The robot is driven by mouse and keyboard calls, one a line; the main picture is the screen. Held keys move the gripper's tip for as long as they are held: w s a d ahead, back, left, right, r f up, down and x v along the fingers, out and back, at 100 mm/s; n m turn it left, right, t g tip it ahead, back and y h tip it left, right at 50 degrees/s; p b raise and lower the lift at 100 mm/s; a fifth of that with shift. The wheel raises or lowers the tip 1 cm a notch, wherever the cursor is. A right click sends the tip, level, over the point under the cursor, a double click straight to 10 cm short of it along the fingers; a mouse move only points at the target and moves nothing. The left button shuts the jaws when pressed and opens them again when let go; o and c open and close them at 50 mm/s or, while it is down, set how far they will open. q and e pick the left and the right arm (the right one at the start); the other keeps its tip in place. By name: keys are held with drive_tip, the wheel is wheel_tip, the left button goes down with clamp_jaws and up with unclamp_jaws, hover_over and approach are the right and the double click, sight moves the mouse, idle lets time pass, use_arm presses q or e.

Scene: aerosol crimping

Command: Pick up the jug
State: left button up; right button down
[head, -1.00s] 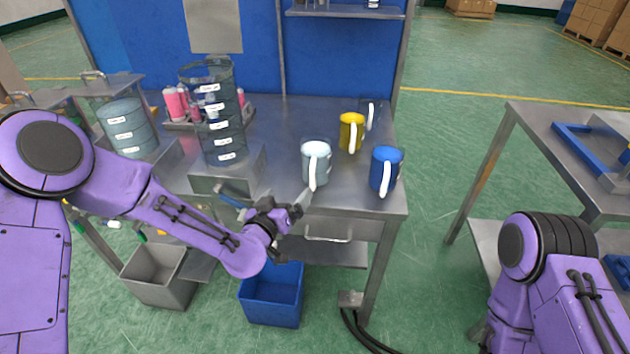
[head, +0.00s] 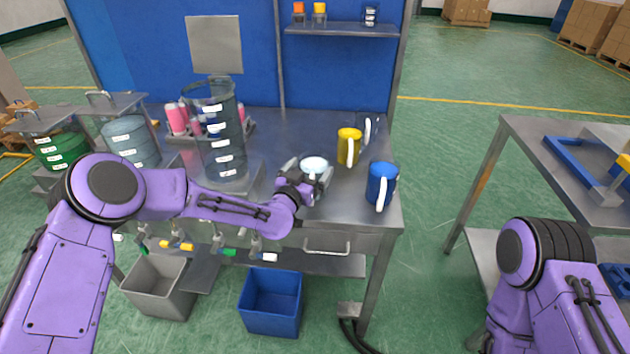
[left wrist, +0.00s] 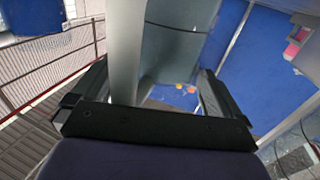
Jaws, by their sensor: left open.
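A pale blue-white jug (head: 316,164) stands on the metal bench, and its lower part and handle are mostly hidden by my left gripper (head: 309,187). The left gripper is at the jug's near side, at handle height. In the left wrist view the jug's handle (left wrist: 126,50) runs between the open fingers of the gripper (left wrist: 155,95), with the jug's body (left wrist: 178,45) just behind it. I cannot tell whether a finger touches the handle. My right gripper is out of view.
A yellow jug (head: 348,147), a blue jug (head: 382,184) and a clear jug (head: 372,128) stand close by on the right. A tall clear graduated vessel (head: 222,130) stands on the left. A blue bin (head: 271,303) and a grey bin (head: 158,287) are below the bench front.

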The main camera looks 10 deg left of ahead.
use_arm(q)
drive_tip(key=shift+r, duration=0.15)
drive_tip(key=c, duration=1.9)
drive_tip(key=shift+o, duration=0.2)
drive_tip(key=shift+r, duration=0.3)
drive_tip(key=s+r, duration=0.1)
drive_tip(key=r, duration=0.1)
drive_tip(key=s+r, duration=0.2)
drive_tip(key=r, duration=0.1)
drive_tip(key=s+r+b, duration=0.1)
drive_tip(key=s+r, duration=0.1)
drive_tip(key=r, duration=0.1)
drive_tip(key=shift+d+r, duration=0.25)
drive_tip(key=shift+d, duration=0.05)
drive_tip(key=s+d+r+b, duration=0.1)
drive_tip(key=s+r, duration=0.3)
drive_tip(key=s, duration=0.5)
